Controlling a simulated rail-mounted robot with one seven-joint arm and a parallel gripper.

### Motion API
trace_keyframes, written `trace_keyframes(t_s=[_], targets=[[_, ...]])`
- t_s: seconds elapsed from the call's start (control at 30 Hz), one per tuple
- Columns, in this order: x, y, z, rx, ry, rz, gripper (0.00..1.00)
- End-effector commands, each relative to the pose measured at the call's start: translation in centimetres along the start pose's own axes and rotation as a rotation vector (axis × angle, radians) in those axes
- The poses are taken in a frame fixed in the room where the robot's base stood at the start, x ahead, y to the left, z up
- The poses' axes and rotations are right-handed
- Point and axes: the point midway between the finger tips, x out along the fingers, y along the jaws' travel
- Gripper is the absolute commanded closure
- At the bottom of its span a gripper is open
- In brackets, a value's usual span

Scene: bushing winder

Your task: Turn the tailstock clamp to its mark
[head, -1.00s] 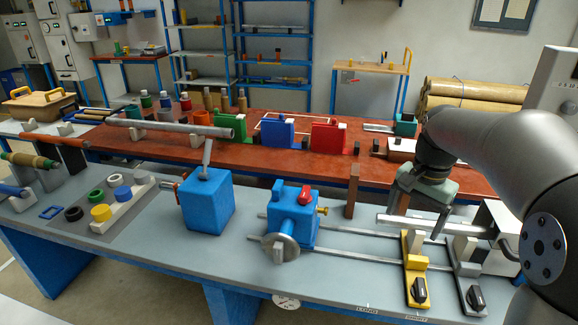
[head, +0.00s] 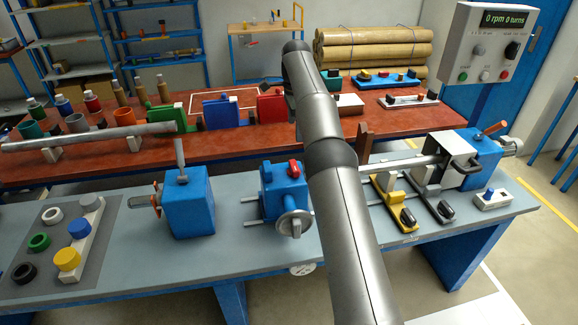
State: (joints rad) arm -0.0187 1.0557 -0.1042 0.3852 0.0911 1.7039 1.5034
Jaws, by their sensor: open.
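The tailstock is a blue block (head: 270,192) on the bench rails, left of my arm in the head view. A red clamp lever (head: 295,167) sits on its top, and a grey handwheel (head: 294,222) is on its front. My arm crosses close to the tailstock's right side and covers part of it. No mark for the clamp can be made out at this size. My gripper is hidden behind my own arm.
A blue block with a grey lever (head: 188,200) stands left of the tailstock. Yellow (head: 393,206) and grey (head: 432,200) supports with black knobs stand to the right, before the blue headstock (head: 478,150). The grey bench (head: 245,255) is clear in front of the tailstock.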

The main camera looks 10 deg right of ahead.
Motion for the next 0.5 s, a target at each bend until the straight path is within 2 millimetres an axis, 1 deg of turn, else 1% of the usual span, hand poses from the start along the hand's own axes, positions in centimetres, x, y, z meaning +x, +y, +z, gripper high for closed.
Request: trace_keyframes(t_s=[0.03, 0.5], targets=[[1.8, 0.1, 0.1, -0.001, 0.0, 0.001, 0.15], [11.1, 0.1, 0.1, -0.003, -0.001, 0.002, 0.15]])
